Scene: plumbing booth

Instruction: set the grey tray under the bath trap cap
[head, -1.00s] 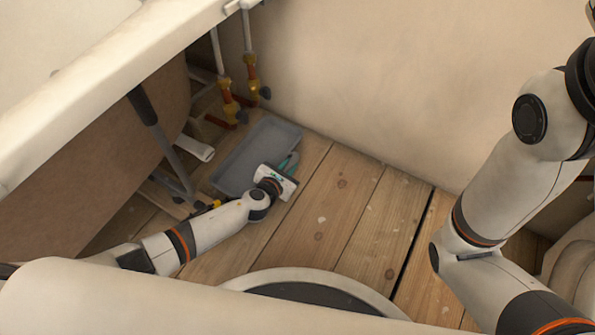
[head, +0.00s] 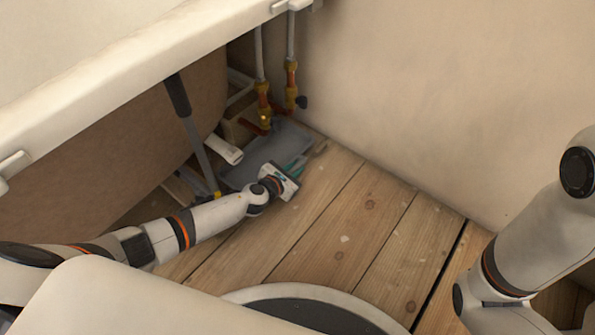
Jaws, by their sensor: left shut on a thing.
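The grey tray (head: 240,174) lies low at the floor, at the foot of the copper pipes, its far end beneath the pipe valves.
Two copper pipes with brass valves (head: 264,100) stand by the wall behind the tray. The white bath rim (head: 120,95) overhangs at left. Bare floorboards (head: 350,225) are clear at right.

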